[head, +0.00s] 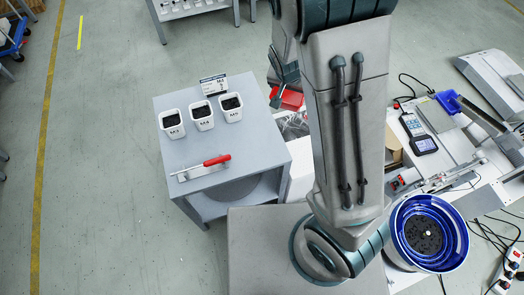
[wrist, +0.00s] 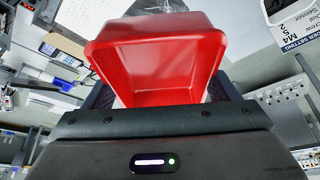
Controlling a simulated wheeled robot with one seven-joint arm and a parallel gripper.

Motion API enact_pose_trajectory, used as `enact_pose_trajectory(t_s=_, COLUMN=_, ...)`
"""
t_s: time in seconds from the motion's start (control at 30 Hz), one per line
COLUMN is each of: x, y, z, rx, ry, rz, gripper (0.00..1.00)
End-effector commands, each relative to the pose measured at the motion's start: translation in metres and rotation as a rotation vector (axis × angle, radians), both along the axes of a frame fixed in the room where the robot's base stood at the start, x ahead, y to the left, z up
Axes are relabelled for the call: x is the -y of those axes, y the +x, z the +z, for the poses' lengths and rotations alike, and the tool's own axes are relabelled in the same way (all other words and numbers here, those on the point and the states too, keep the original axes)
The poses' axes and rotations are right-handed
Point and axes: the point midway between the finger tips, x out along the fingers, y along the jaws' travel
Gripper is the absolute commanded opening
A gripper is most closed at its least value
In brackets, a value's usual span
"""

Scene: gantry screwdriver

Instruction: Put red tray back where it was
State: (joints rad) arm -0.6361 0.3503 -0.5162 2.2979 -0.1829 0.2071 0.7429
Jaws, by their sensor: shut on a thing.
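The red tray (wrist: 152,62) fills the upper middle of the wrist view, its open hollow facing the camera. My gripper (wrist: 158,98) is shut on it, with dark fingers at its left and right sides. In the head view the red tray (head: 290,99) shows only in part beside my arm, right of the small grey table, and appears held up off any surface. My arm hides much of it and most of the gripper there.
The grey table (head: 240,148) bears several white bins (head: 202,117) of dark parts, a sign (head: 213,84) and a red-handled screwdriver (head: 215,160). At right, the cluttered workbench (head: 455,155) has a blue bowl feeder (head: 428,233), meters and cables. Open floor lies at left.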

Motion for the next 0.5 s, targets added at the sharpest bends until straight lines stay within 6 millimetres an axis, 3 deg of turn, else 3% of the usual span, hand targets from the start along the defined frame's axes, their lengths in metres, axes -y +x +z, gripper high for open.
enact_pose_trajectory(t_s=0.27, x=-0.008, y=-0.027, z=-0.022, rx=0.002, ry=0.001, rz=-0.224, gripper=0.53)
enact_pose_trajectory(t_s=0.5, x=-0.007, y=-0.06, z=-0.046, rx=0.003, ry=0.002, rz=-0.55, gripper=0.53)
